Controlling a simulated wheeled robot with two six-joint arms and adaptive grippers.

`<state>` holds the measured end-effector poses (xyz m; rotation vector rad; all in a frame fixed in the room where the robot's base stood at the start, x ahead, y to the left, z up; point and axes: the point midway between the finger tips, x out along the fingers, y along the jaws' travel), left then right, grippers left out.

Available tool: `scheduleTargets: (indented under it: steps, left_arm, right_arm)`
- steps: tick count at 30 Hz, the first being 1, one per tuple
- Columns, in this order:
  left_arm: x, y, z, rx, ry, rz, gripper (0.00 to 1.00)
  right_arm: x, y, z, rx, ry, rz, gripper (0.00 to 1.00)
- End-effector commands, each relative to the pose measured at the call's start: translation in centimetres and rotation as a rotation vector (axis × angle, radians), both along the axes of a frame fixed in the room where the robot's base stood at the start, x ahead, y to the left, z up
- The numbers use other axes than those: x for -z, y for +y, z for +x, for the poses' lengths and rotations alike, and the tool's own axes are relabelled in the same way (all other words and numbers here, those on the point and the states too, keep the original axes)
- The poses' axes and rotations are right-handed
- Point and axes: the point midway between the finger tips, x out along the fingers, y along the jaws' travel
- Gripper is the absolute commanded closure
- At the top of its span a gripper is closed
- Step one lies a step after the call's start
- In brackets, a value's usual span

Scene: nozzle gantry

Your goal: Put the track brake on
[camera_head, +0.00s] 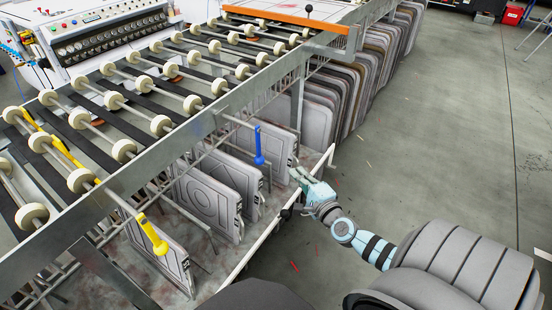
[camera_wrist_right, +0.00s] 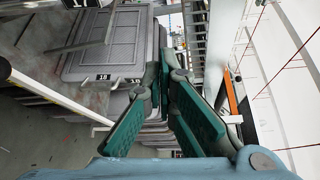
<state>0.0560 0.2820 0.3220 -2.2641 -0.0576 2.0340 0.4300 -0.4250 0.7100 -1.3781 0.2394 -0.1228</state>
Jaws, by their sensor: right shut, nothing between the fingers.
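My right gripper (camera_head: 297,176) is shut and empty beside the lower front rail, right of the blue handle; its teal fingers (camera_wrist_right: 166,72) are close together in the wrist view. A blue handle (camera_head: 259,146) and a yellow handle (camera_head: 152,236) hang on rods from the roller frame. A black knob (camera_head: 286,213) shows at the lower rail close to my right wrist. Another black ball knob (camera_head: 308,8) stands upright by an orange bar (camera_head: 285,19) at the far end. None is labelled, so I cannot tell which is the track brake. My left gripper is not in view.
The roller track (camera_head: 130,110) runs diagonally across the left. Grey panels (camera_head: 205,190) stand upright beneath it, and more fill the rack (camera_head: 350,95) behind. A white lower rail (camera_head: 255,245) edges the rack. The grey floor (camera_head: 440,150) on the right is mostly clear.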

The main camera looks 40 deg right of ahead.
Motion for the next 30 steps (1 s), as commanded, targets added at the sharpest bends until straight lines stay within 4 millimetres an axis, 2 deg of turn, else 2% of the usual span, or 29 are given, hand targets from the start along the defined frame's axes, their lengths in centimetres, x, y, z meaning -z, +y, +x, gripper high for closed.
scheduleTargets:
  steps: [4,7,18,19,21,25,30]
  left_arm:
    - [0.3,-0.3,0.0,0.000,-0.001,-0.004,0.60]
    - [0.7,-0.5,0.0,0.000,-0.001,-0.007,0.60]
    - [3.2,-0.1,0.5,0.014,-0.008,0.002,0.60]
    - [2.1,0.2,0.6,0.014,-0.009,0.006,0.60]
    - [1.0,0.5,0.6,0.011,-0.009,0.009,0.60]
    - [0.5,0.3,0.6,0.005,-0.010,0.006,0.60]
    - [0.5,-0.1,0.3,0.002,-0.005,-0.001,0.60]
  right_arm:
    - [0.2,-0.2,0.9,0.001,-0.001,-0.001,1.00]
    - [0.4,-0.6,2.3,0.001,-0.001,-0.002,1.00]
    - [1.3,-2.2,10.1,0.000,-0.001,-0.001,1.00]
    - [0.8,-1.4,9.7,-0.003,0.003,0.002,1.00]
    - [0.3,-0.2,9.5,-0.001,0.003,0.001,1.00]
    - [0.2,1.2,9.4,-0.003,0.003,-0.001,1.00]
    - [0.2,1.7,9.3,-0.002,0.003,-0.003,1.00]
